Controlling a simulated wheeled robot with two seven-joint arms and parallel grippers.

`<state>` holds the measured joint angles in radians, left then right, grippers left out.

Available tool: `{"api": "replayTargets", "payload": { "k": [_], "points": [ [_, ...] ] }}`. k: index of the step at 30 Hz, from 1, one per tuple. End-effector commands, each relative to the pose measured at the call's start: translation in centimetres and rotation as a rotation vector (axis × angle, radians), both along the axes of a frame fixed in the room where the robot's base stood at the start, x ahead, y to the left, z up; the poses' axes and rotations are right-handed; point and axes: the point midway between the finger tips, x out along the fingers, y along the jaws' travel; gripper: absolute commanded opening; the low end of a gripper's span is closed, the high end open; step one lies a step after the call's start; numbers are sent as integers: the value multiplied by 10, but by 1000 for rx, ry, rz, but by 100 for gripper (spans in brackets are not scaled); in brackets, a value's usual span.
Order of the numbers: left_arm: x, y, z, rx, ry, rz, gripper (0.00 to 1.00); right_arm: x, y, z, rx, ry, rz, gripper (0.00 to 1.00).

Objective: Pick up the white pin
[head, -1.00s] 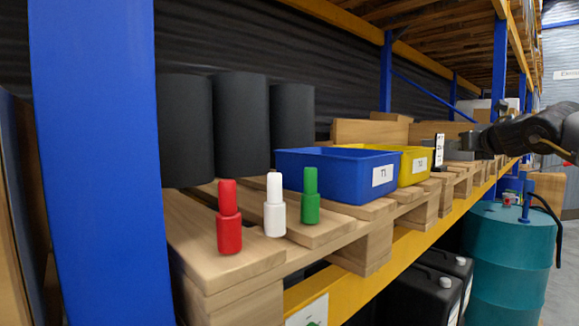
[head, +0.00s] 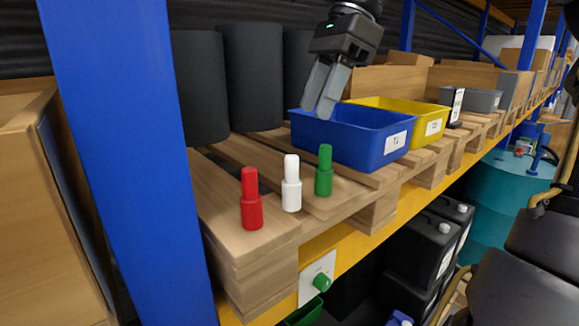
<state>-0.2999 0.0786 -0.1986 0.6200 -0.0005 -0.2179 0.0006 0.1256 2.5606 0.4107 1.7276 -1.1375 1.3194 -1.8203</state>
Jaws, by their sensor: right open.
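The white pin (head: 291,184) stands upright on the wooden pallet shelf in the head view. A red pin (head: 251,200) stands to its left and a green pin (head: 324,171) to its right. My right gripper (head: 320,110) points down in front of or over the left part of the blue bin, above and behind the green pin. Its two fingers are apart with nothing between them. The gripper is clear of the white pin. My left gripper does not show.
The blue bin (head: 387,157) and a yellow bin (head: 433,127) stand right of the pins. Black cylinders (head: 251,80) stand behind them. A blue rack post (head: 122,160) rises at the left. Black canisters (head: 418,246) and a teal drum (head: 502,190) are below the shelf at the right.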

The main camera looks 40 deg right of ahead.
Motion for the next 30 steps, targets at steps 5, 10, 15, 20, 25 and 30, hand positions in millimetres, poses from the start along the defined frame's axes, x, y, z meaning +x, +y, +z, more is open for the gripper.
{"api": "replayTargets", "payload": {
  "k": [5, 10, 15, 20, 25, 30],
  "points": [
    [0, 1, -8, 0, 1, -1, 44, 2, 3, -16, -5, -1, -1, 44],
    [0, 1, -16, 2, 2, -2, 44, 6, 11, -37, 0, 0, 0, 44],
    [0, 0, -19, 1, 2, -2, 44, 9, 18, -51, 0, -2, -2, 44],
    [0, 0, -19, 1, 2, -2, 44, 10, 19, -52, 0, -3, -3, 44],
    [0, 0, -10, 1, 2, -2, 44, 12, 25, -65, 2, 0, 1, 44],
    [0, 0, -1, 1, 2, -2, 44, 16, 34, -88, 1, 1, -1, 44]
  ]
}}
